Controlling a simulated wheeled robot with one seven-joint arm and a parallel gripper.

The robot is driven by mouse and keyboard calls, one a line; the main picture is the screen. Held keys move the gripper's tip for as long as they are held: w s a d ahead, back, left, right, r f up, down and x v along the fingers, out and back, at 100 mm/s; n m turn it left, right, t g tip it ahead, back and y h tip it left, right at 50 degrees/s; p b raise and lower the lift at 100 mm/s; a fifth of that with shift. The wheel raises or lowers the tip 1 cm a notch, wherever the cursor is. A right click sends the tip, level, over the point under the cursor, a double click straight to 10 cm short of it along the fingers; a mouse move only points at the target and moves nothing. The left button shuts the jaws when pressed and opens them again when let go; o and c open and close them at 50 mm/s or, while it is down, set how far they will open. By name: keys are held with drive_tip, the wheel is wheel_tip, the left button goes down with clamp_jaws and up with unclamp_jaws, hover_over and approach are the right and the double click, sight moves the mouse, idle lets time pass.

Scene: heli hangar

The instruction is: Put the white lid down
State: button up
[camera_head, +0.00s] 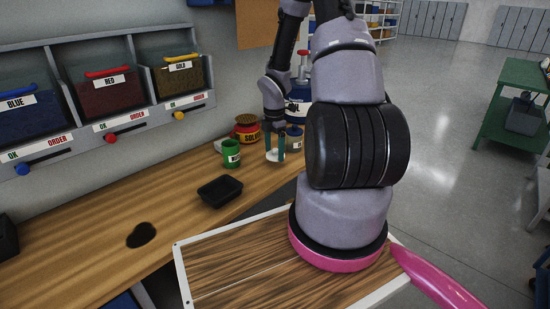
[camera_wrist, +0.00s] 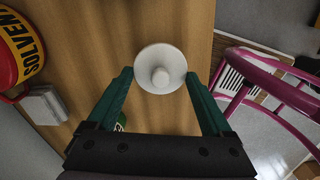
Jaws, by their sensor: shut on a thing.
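The white lid (camera_wrist: 160,58) is a round disc with a knob, seen from above in the wrist view. My gripper (camera_wrist: 158,78) has its two green fingers on either side of the lid, shut on it. In the head view my gripper (camera_head: 275,148) is over the wooden workbench, with the lid (camera_head: 274,157) low at its fingertips. I cannot tell whether the lid touches the bench.
A black tray (camera_head: 219,191) and a dark spill (camera_head: 141,235) lie nearer on the bench (camera_head: 90,262). Labelled bins (camera_head: 110,95) hang behind.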

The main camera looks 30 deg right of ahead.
sight(274, 155)
drive_tip(key=shift+f, duration=1.5)
drive_tip(key=shift+a+f, duration=0.1)
drive_tip(key=o, duration=1.1)
drive_tip(key=shift+c, duration=0.2)
